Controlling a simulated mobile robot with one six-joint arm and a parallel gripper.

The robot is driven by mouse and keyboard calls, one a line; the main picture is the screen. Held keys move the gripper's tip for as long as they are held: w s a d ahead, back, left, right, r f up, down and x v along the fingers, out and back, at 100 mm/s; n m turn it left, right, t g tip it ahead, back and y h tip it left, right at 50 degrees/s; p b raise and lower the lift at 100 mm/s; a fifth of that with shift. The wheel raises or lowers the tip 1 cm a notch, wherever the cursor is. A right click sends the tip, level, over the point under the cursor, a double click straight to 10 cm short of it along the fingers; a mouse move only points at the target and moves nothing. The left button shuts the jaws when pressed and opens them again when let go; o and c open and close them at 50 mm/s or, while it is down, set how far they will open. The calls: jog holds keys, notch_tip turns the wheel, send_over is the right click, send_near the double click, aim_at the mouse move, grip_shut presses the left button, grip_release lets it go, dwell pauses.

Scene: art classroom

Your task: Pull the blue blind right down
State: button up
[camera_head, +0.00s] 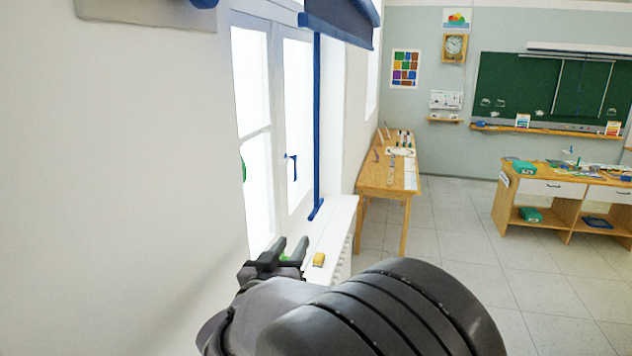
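The blue blind (343,22) is at the top of the window, with only a short stretch of it showing below the top edge of the head view. A long thin blue strip (317,120) runs from near the blind down to just above the window sill (336,222), ending in a small foot-like piece. I cannot tell whether it is joined to the blind. My gripper (290,243) is low by the window, left of the strip's lower end and well below the blind. Its two fingers are apart, with no held object visible between them.
The white window (262,120) has a blue handle (292,167). A yellow block (319,260) lies on the sill beside my gripper. A wooden table (378,176) with small items stands beyond the sill. A desk (560,188) stands at the right. The tiled floor between is clear.

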aim_at(315, 208)
jog(key=p+x, duration=0.3)
jog(key=x, duration=1.4)
jog(key=shift+w+d+f, duration=0.1)
jog(key=shift+w+d, duration=0.05)
jog(key=shift+d, duration=0.1)
grip_shut()
dwell(0.4)
